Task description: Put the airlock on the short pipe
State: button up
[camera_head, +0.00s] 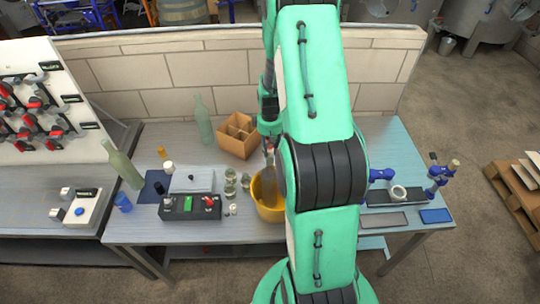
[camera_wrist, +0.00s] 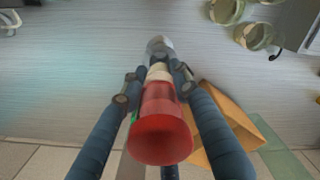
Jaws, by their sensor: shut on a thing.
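My gripper (camera_wrist: 155,88) is shut on a narrow piece with a wide red end, a cream collar and a greyish clear tip. I take this piece for the airlock (camera_wrist: 161,130). The red end is nearest the wrist camera and the clear tip points away between the fingers. I cannot make out the short pipe for certain in either view.
A yellow bowl (camera_head: 266,210) stands below my arm, partly hidden. A cardboard divider box (camera_head: 238,150) is behind it, also in the wrist view (camera_wrist: 228,125). Small glass jars (camera_head: 230,182), a black control box (camera_head: 190,208) and green bottles (camera_head: 203,122) stand left. Blue-handled equipment (camera_head: 382,174) stands right.

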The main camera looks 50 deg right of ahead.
jog(key=shift+f, duration=1.85)
jog(key=shift+f, duration=0.2)
jog(key=o, duration=1.2)
jog(key=shift+r, duration=0.15)
notch_tip(320, 180, up, 12)
jog(key=shift+r, duration=0.1)
